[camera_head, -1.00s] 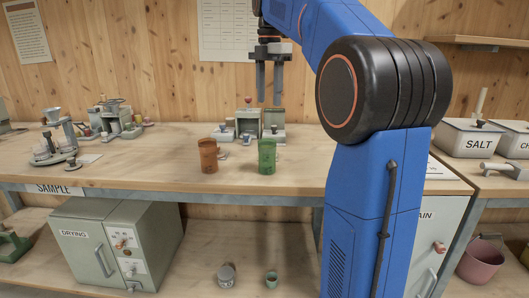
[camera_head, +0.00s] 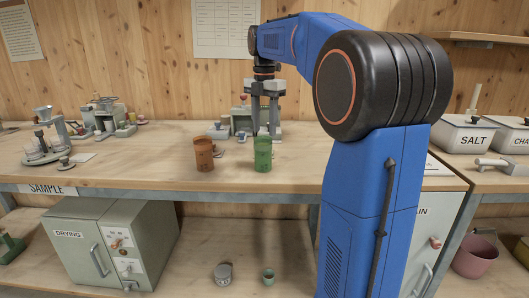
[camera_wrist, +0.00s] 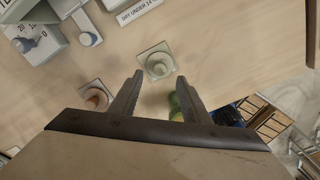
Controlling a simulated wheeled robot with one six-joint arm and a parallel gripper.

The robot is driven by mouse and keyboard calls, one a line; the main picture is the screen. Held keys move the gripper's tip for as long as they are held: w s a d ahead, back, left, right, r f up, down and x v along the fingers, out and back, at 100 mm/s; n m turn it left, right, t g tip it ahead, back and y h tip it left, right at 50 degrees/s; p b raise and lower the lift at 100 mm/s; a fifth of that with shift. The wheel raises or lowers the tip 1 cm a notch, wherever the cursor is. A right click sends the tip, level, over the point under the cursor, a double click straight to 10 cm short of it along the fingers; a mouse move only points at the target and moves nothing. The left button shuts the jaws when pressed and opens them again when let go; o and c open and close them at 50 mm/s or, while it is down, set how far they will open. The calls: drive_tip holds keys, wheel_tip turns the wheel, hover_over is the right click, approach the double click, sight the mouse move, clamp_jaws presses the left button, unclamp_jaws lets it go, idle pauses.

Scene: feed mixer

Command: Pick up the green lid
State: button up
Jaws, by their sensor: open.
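My gripper (camera_head: 264,130) is open and empty, pointing down behind the green cup (camera_head: 263,153) on the bench. In the wrist view its two fingers (camera_wrist: 159,78) stand apart. A clear, square, pale-green-tinted lid with a round knob (camera_wrist: 157,65) lies flat on the bench, just beyond the fingertips in that picture; it looks like the green lid. I cannot make it out clearly in the head view. A green rounded thing (camera_wrist: 175,104), partly hidden by the right finger, is probably the green cup.
A similar square lid with an orange-brown knob (camera_wrist: 95,97) lies left of the fingers. An orange-brown cup (camera_head: 204,154) stands left of the green one. Small grey devices (camera_head: 241,118) stand behind, near the gripper. The bench front (camera_head: 150,175) is clear.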

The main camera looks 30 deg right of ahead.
drive_tip(key=shift+f, duration=2.8)
drive_tip(key=shift+c, duration=0.6)
clamp_jaws()
